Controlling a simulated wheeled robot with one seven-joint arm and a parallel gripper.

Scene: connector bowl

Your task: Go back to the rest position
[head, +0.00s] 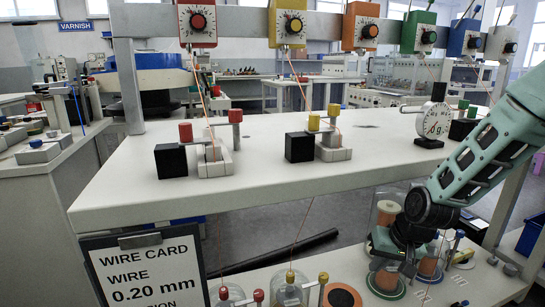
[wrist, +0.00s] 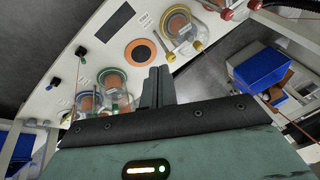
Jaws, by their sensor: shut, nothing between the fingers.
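My gripper (wrist: 158,84) shows in the wrist view with its two dark fingers together and nothing between them. In the head view my arm comes in from the right edge and bends down past the front of the white bench shelf (head: 300,176). The gripper end is low there, near the glass jars on the lower shelf, and its fingertips are hard to make out. In the wrist view the fingers point toward the lower shelf (wrist: 100,35), which holds jars with copper-coloured spools. I cannot tell how far the fingertips are from the jars.
A glass jar (head: 388,283) stands right by my gripper, and more jars (head: 290,289) stand to the left. A dial gauge (head: 434,122) stands on the upper shelf near my arm. Coloured dial boxes hang above with thin wires.

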